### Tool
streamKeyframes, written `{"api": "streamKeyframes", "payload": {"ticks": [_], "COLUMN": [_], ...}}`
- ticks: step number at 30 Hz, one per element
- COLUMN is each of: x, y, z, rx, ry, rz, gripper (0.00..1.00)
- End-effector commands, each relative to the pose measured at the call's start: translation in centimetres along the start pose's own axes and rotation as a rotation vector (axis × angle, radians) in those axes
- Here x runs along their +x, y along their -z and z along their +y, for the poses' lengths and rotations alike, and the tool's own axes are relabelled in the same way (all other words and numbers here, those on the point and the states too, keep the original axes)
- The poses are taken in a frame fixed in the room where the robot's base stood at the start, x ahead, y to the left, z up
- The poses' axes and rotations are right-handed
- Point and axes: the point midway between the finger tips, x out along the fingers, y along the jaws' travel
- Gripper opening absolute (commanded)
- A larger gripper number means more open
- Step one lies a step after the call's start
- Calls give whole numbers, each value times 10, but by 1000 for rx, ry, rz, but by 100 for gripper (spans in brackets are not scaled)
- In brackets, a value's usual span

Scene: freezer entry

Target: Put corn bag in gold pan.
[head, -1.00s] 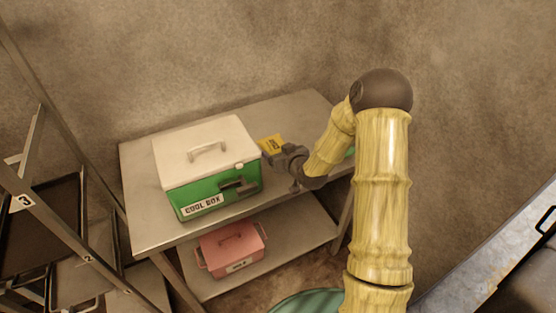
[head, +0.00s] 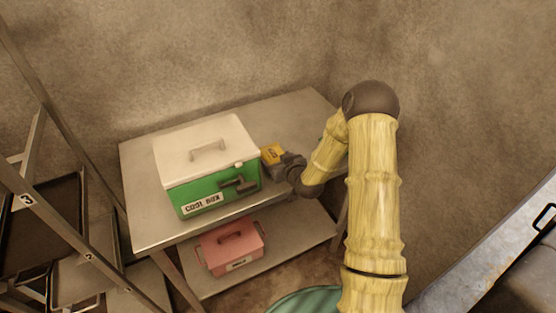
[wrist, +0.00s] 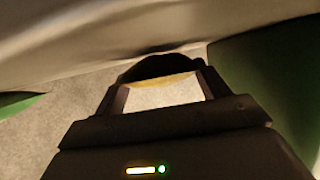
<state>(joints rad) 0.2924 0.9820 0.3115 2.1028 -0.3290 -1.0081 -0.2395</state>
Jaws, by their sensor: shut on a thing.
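A small yellow packet (head: 271,152) with dark marking, which looks like the corn bag, is at my gripper just right of the cool box. My gripper (head: 278,159) is shut on it, low by the steel table. In the wrist view my gripper's (wrist: 162,88) fingers stand apart with a thin yellow edge (wrist: 162,81) between their tips; a dark shape beyond is unclear. Whether the bag touches the table I cannot tell. No gold pan can be made out in either view.
A green cool box (head: 207,193) with a closed white lid (head: 205,150) stands on the steel table (head: 146,222). A pink lidded box (head: 231,248) sits on the lower shelf. A metal rack (head: 45,215) with dark trays is at left. The tabletop's back right is clear.

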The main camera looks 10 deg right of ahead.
Motion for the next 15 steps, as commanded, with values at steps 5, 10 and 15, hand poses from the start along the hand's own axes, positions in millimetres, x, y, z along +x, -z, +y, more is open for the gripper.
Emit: {"api": "streamKeyframes", "payload": {"ticks": [5, 10, 15], "x": [1, 1, 1], "y": [-2, -2, -2], "z": [0, 0, 0], "rx": [0, 0, 0], "ry": [0, 0, 0], "rz": [-1, -1, -1], "gripper": [83, 95, 95]}}
